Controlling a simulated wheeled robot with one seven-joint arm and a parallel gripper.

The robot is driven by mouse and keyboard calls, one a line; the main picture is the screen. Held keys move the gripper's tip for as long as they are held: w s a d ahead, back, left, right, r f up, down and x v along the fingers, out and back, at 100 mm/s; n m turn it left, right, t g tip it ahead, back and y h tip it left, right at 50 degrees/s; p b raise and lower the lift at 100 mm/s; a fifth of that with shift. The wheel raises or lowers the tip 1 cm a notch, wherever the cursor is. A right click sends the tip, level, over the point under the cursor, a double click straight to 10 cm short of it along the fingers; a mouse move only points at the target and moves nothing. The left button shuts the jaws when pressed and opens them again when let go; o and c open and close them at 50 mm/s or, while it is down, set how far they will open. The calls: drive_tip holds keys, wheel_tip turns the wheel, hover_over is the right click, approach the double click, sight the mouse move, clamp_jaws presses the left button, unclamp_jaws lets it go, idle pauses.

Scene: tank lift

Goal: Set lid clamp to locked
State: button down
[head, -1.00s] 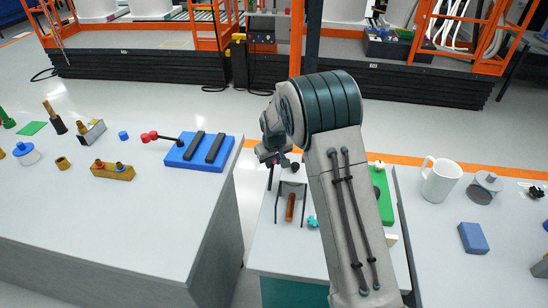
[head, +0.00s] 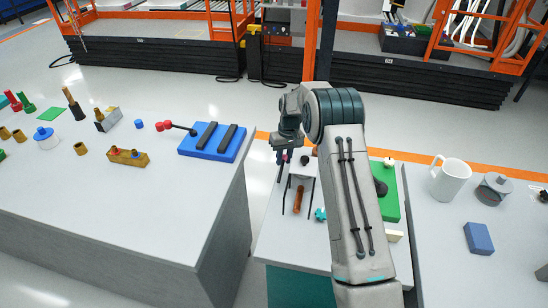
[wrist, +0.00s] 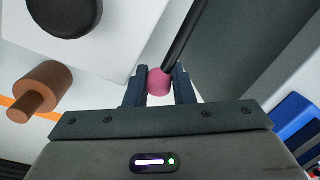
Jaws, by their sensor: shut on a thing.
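A pink ball knob (wrist: 159,82) on a thin black rod (wrist: 185,40) sits between the two fingers of my gripper (wrist: 159,88) in the wrist view. The fingers are shut on the knob. I take this lever for the lid clamp handle, but its base is hidden. In the head view my gripper (head: 284,157) is at the left side of a small stand with a white top (head: 304,171), and the dark rod (head: 280,174) hangs below the fingers. A round black knob (wrist: 64,14) on the white top lies left of my gripper in the wrist view.
A brown cylinder (head: 299,200) stands under the white-topped stand, with a teal knob (head: 320,214) beside it. A green plate (head: 389,203) lies behind my arm. A blue block with black bars (head: 212,142) is on the left table; a white mug (head: 449,179) is on the right.

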drive_tip(key=shift+f, duration=0.1)
idle(0.3)
drive_tip(key=c, duration=1.5)
unclamp_jaws()
drive_tip(key=shift+c, duration=0.2)
wheel_tip(320, 180, up, 14)
drive_tip(key=w+d+b, duration=0.1)
drive_tip(key=b, duration=0.1)
drive_tip(key=shift+d, duration=0.3)
drive_tip(key=shift+w+f, duration=0.1)
